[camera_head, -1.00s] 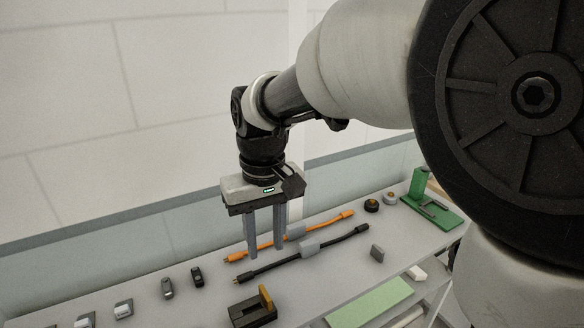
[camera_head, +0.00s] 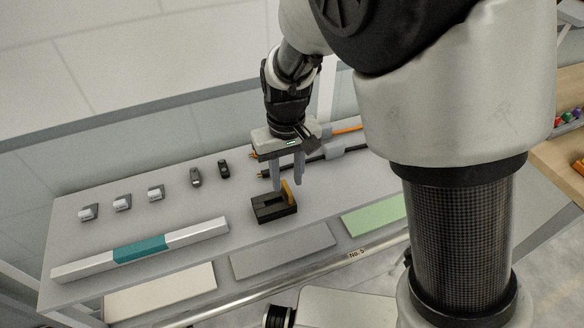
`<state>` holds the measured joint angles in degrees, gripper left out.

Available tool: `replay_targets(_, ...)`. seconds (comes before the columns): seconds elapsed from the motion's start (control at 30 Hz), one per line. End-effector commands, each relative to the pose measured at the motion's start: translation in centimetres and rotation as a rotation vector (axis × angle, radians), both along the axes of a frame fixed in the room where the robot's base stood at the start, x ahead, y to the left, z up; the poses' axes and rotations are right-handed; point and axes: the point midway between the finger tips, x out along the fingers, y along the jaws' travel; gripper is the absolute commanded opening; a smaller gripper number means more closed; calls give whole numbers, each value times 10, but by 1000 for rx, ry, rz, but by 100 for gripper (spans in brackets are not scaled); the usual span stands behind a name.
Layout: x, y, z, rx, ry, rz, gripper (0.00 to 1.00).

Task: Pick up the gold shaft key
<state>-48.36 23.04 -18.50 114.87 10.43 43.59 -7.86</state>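The gold shaft key (camera_head: 288,193) stands upright in a small black holder block (camera_head: 264,211) on the grey shelf, near the shelf's middle. My gripper (camera_head: 288,184) points down with its two grey fingers apart and nothing seen held between them. The fingertips are close to the key's upper end, one to each side of it in the picture. I cannot tell whether they are around the key or behind it, nor whether they touch it.
A white bar with a teal middle (camera_head: 140,248) lies left of the holder. Several small fittings (camera_head: 155,192) stand along the back. Orange and black cables (camera_head: 300,160) lie behind my gripper. A green panel (camera_head: 375,216) is at the right.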

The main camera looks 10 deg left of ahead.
Motion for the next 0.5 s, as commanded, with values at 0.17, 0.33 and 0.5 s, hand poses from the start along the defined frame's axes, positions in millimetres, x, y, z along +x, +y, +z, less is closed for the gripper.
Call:
replay_targets(0.17, 0, 1, -29, -4, 3, -1, 31)
replay_targets(0.33, 0, 1, -41, -2, 1, 0, 31)
replay_targets(0.5, 0, 1, -41, -1, 0, 0, 31)
